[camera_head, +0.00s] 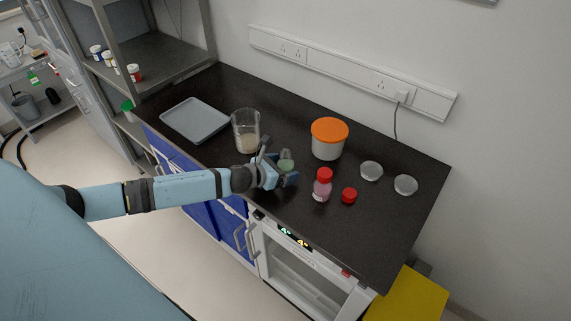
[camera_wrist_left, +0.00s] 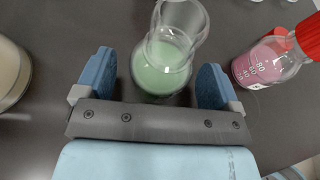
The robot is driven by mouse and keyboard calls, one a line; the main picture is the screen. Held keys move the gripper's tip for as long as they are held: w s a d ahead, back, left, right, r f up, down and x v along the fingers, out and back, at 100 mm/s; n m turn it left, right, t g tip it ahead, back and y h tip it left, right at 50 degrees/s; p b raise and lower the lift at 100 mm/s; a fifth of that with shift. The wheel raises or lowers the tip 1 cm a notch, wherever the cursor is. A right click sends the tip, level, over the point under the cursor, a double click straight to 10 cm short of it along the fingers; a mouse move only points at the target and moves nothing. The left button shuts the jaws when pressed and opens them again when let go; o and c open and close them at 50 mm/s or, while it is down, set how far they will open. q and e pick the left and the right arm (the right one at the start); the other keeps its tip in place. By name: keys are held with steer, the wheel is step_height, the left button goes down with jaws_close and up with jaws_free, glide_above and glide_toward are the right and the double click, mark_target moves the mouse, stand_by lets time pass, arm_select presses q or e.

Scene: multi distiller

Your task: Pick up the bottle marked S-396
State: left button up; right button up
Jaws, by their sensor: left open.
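A clear glass vessel with pale green liquid (camera_wrist_left: 162,72) stands on the dark bench between the spread fingers of my left gripper (camera_wrist_left: 155,78). No label on it is readable. In the head view, this vessel (camera_head: 287,161) is partly hidden by my left gripper (camera_head: 284,174). The gripper is open, and the fingers do not appear closed on the glass. A red-capped bottle with pink liquid (camera_head: 322,190) stands just right of the gripper. It also shows in the left wrist view (camera_wrist_left: 262,65) with volume marks. I cannot read S-396 anywhere. My right gripper is not in view.
A beaker with cloudy liquid (camera_head: 247,142) stands left of the gripper. An orange-lidded tub (camera_head: 328,146) stands behind. A loose red cap (camera_head: 349,196) and two glass dishes (camera_head: 371,171) lie to the right. A grey tray (camera_head: 196,119) lies far left. The bench's front right is clear.

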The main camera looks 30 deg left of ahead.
arm_select(q)
steer(key=shift+x, duration=0.85)
steer(key=c, duration=1.1)
